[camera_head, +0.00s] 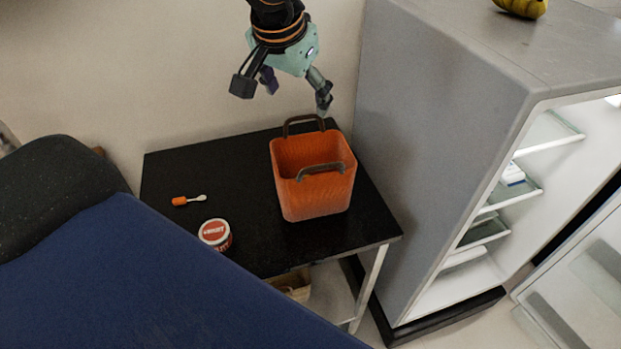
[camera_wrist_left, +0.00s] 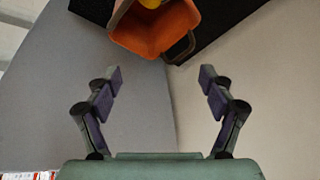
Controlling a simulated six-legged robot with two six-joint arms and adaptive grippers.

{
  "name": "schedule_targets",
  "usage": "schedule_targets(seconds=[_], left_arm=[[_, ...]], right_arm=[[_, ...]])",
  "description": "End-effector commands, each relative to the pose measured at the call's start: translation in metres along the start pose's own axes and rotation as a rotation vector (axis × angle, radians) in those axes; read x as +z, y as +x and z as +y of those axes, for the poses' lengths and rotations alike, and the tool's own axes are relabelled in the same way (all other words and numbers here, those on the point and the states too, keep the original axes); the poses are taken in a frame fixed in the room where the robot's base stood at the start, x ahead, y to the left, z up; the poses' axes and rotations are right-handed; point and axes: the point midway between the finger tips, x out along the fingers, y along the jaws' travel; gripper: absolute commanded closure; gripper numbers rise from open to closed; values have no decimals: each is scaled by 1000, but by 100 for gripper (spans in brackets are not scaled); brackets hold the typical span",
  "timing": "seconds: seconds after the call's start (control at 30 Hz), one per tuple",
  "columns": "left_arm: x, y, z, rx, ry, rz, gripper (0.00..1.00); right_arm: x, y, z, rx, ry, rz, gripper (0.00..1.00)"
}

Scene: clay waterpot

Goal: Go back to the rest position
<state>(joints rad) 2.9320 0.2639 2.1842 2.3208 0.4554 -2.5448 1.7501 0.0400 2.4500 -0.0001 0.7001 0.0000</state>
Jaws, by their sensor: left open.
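My left gripper (camera_head: 284,98) hangs from the top of the head view, above and behind the orange basket (camera_head: 312,190). Its fingers are spread apart with nothing between them, which also shows in the left wrist view (camera_wrist_left: 160,75). The gripper's right finger is close to the back handle in the head view; I cannot tell the exact gap. The basket also shows in the left wrist view (camera_wrist_left: 150,35), with something yellow (camera_wrist_left: 152,3) inside it. My right gripper is not in view.
A small orange-and-white brush (camera_head: 188,200) and a red-and-white tub (camera_head: 215,235) are on the table's left part. A grey fridge (camera_head: 430,130) with its door open stands to the right, with yellow fruit (camera_head: 522,7) on top. A wall is behind; a dark blue surface (camera_head: 130,280) fills the front left.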

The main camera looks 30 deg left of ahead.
Motion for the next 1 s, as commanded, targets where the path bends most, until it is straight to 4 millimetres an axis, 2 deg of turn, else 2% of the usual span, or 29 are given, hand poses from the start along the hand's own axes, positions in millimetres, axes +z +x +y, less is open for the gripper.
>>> schedule_targets(seconds=[0.4, 0.53, 0.67, 1.0], left_arm=[[0, 0, 0, 0, 0, 0, 19], [0, 6, 0, -1, 0, -2, 19], [1, 22, 0, -1, 0, -4, 19], [1, 75, 0, -1, 1, -4, 19]], right_arm=[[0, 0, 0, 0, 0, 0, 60], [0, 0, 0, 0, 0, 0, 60], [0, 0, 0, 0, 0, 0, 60], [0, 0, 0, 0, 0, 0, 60]])
